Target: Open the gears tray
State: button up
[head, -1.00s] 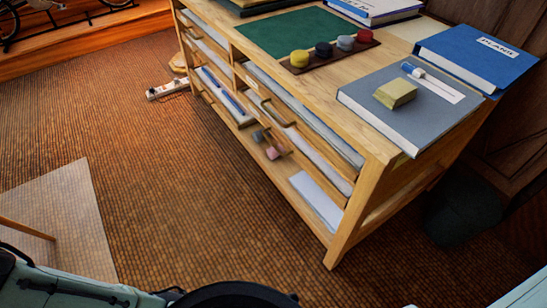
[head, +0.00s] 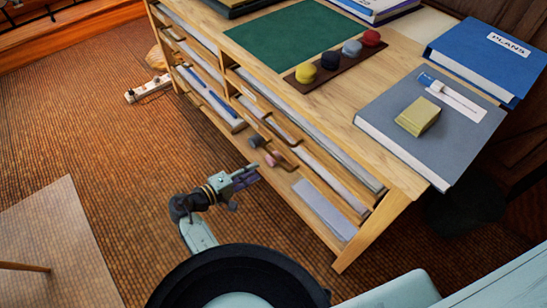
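The wooden cabinet (head: 395,215) has several shallow trays in its front, with wooden handles. An upper right tray (head: 285,133) and a left tray (head: 210,95) show among them. I cannot read which one is the gears tray. A grey and a pink small object (head: 271,158) show in the lower middle of the front. My gripper (head: 250,178) is in front of the cabinet's lower part, on the near left side of it, and appears apart from the handles. Its fingers are too small to tell whether they are open or shut.
On the cabinet top are a green mat (head: 295,38), a brown strip with coloured round pieces (head: 335,60), a grey binder (head: 415,125) with a yellowish block, and a blue binder (head: 480,60). A power strip (head: 148,89) lies on the floor. A pale board (head: 50,240) is at left.

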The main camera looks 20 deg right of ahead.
aim_at(277, 158)
jog(key=x, duration=0.3)
jog(key=p+x, duration=0.1)
jog(key=x, duration=0.7)
jog(key=shift+s+d, duration=0.1)
jog(key=shift+s, duration=0.2)
jog(key=shift+c, duration=0.2)
grip_shut()
